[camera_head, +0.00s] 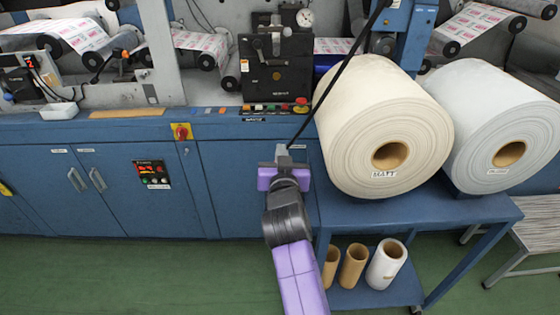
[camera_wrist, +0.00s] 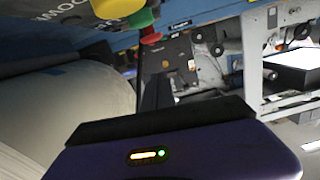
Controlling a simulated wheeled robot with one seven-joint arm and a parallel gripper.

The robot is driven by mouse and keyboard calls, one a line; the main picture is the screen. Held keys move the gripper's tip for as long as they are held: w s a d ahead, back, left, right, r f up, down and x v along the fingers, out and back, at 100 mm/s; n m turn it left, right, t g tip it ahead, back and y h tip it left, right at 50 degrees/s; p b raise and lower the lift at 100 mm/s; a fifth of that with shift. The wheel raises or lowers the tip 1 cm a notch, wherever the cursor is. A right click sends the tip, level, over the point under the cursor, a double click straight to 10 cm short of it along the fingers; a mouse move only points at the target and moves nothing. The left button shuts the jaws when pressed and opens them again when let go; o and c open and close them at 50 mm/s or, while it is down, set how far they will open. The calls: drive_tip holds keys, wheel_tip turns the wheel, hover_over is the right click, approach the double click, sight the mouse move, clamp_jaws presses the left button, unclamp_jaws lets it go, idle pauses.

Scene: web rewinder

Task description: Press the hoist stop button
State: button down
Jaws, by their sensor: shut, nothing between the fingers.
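In the wrist view, a dark control box with white lettering (camera_wrist: 62,18) fills the top left, close to the camera. A yellow button (camera_wrist: 117,8), a green button (camera_wrist: 140,19) and a red button (camera_wrist: 150,37) stick out from it. My shut, empty gripper (camera_wrist: 154,78) points up at the red button, its dark fingers just below it in the picture; I cannot tell whether they touch. In the head view, my gripper (camera_head: 283,150) is at the lower end of a black cable (camera_head: 342,68); the box and its buttons cannot be made out there.
A large cream roll (camera_head: 340,140) lies close right of my gripper on a blue stand (camera_head: 470,207); a white roll (camera_head: 465,125) is beside it. Blue cabinets (camera_head: 120,215) stand behind. A console button row (camera_head: 270,107) sits under a black unit (camera_head: 275,72).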

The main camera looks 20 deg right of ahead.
wheel_tip(320, 180, down, 4)
drive_tip(key=shift+w+a, duration=0.15)
drive_tip(key=shift+b, duration=0.3)
